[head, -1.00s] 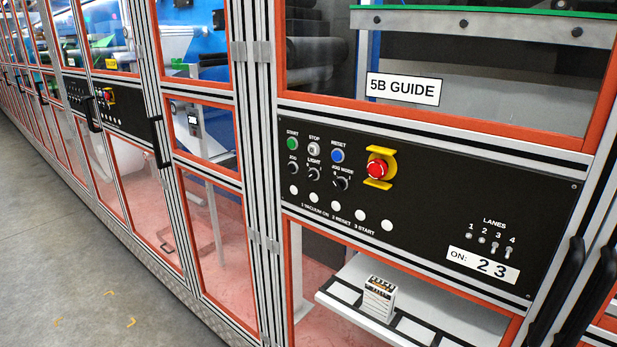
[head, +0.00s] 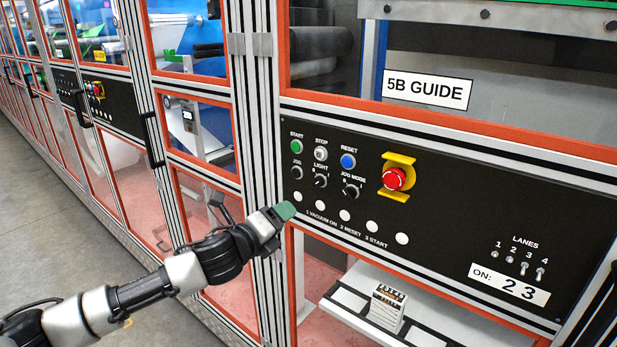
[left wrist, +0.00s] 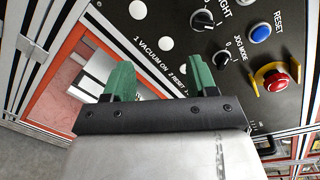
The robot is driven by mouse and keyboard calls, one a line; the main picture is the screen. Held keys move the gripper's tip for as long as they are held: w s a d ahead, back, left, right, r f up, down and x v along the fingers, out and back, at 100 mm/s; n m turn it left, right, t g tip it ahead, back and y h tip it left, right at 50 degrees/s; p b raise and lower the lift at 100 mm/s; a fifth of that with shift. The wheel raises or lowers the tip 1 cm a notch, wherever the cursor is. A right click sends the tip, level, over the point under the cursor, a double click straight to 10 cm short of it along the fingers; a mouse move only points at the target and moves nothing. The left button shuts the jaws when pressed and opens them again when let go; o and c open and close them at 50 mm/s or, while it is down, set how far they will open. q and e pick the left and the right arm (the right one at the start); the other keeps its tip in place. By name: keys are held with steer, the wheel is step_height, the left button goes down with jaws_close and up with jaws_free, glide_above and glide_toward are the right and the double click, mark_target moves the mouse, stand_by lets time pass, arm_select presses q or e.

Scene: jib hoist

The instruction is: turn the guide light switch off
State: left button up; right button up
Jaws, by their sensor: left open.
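The guide light switch is the black rotary knob marked LIGHT (head: 320,181) on the black 5B GUIDE panel (head: 450,215), between the JOG knob (head: 297,171) and the JOG MODE knob (head: 350,192). It also shows at the top of the left wrist view (left wrist: 203,20). Its exact pointer direction is too small to tell. My left gripper (head: 286,211) is just below and left of the knob, in front of the panel's lower left edge, apart from the knob. In the left wrist view its two green fingers (left wrist: 162,80) are spread with nothing between them. My right gripper is not in view.
A red emergency stop (head: 395,179) with a yellow guard is right of the knobs. Green START (head: 297,146), white STOP and blue RESET (head: 348,161) buttons sit above. Lane toggles (head: 525,267) are at the lower right. A white shelf (head: 350,299) lies behind the opening below.

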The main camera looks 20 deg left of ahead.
mark_target(312, 184)
arm_select(q)
step_height(312, 184, up, 5)
steer(key=s+m+h, duration=0.1)
steer(key=s+m, duration=0.1)
steer(key=m, duration=0.1)
steer(key=shift+t, duration=0.3)
steer(key=shift+d+p+x, duration=0.2)
steer(key=shift+p+x, duration=0.35)
steer(key=shift+x, duration=1.3)
steer(key=shift+d+p+x, duration=0.2)
steer(key=shift+p+x, duration=0.3)
steer(key=shift+x, duration=1.35)
steer(key=shift+d+p+x, duration=0.15)
steer(key=shift+p+x, duration=0.4)
steer(key=shift+x, duration=1.25)
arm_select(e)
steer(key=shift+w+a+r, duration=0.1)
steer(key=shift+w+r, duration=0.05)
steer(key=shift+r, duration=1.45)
arm_select(q)
steer(key=shift+s+r, duration=0.1)
steer(key=shift+s, duration=0.1)
steer(key=c, duration=0.9)
